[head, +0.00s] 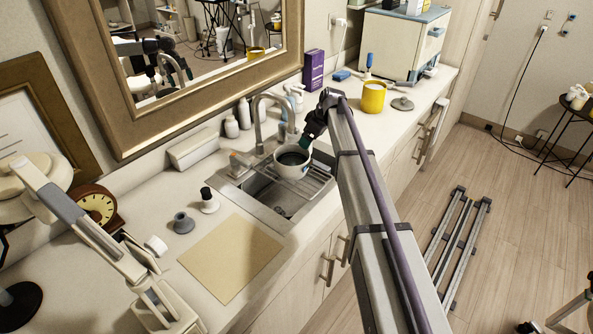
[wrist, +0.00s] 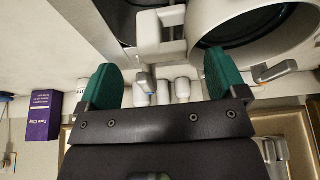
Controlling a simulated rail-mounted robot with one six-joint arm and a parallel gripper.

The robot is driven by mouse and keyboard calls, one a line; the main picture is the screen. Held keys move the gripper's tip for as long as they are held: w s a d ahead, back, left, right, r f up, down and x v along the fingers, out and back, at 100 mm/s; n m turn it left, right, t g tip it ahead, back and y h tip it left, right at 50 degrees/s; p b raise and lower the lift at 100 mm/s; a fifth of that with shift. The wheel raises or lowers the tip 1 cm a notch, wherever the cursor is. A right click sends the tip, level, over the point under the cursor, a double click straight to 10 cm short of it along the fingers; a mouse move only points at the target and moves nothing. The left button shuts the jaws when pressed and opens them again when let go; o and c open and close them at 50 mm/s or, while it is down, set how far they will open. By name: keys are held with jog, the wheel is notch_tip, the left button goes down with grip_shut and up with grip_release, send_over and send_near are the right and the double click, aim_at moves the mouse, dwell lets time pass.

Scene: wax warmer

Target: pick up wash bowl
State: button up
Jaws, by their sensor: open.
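The wash bowl (head: 291,168) is a white round bowl with a dark inside. It sits upright on the wire rack over the sink. My gripper (head: 305,142) is at the bowl's far right rim in the head view, with its green fingers spread. In the wrist view my gripper (wrist: 160,62) is open. The bowl (wrist: 270,68) fills the top right there, and the right finger overlaps its rim. A pale squared piece, perhaps the bowl's handle, shows between the fingers. I cannot tell whether any finger touches the bowl.
The sink (head: 268,193) lies under the rack, with a curved faucet (head: 257,120) behind it. White bottles (head: 244,113) stand by the wall. A purple box (head: 314,70) and a yellow tub (head: 374,97) stand farther right. A beige mat (head: 232,258) lies at the front left.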

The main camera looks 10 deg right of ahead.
aim_at(296, 159)
jog(key=shift+a+f, duration=0.2)
jog(key=shift+f, duration=0.15)
jog(key=b+x, duration=0.4)
jog(key=x, duration=0.1)
jog(key=shift+a+f+b, duration=0.1)
jog(key=shift+b, duration=0.2)
jog(key=shift+r, duration=0.25)
jog(key=c, duration=1.3)
jog(key=shift+o, duration=0.2)
